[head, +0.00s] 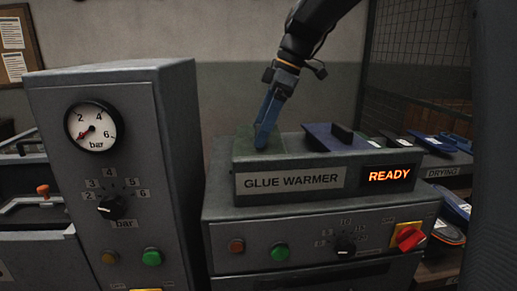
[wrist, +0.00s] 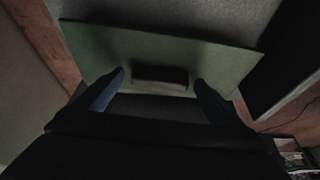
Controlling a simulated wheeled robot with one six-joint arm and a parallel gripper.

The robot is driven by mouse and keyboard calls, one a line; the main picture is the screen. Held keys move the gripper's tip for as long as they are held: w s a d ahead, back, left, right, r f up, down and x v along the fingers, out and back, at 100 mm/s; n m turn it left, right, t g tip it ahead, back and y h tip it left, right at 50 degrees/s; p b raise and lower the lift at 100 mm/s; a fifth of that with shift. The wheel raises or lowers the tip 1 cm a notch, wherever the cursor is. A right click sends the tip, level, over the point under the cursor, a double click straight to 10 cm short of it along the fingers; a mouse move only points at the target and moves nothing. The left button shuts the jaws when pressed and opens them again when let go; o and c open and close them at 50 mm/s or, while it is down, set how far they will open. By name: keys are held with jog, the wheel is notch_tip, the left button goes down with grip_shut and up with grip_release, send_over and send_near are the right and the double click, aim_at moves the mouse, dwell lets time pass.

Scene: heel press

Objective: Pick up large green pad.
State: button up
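The large green pad (head: 245,146) lies at the left end of the glue warmer's top (head: 240,168). In the wrist view the pad (wrist: 160,50) is a wide green plate with a dark raised grip (wrist: 160,78) on it. My gripper (head: 264,140), with blue fingers, points down at the pad in the head view. In the wrist view my gripper (wrist: 161,75) is open, with one finger to each side of the grip and a gap on both sides. The fingers hide part of the pad in the head view, and its grip cannot be made out there.
A dark blue pad (head: 318,141) with an upright grip sits right of the green pad on the warmer. Further right is a drying rack (head: 441,171) with several pads. A tall press cabinet (head: 170,150) with a gauge stands close on the left.

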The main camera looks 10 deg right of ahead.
jog(key=c, duration=1.8)
jog(key=shift+r, duration=0.1)
jog(key=shift+c, duration=1.2)
jog(key=shift+r, duration=0.1)
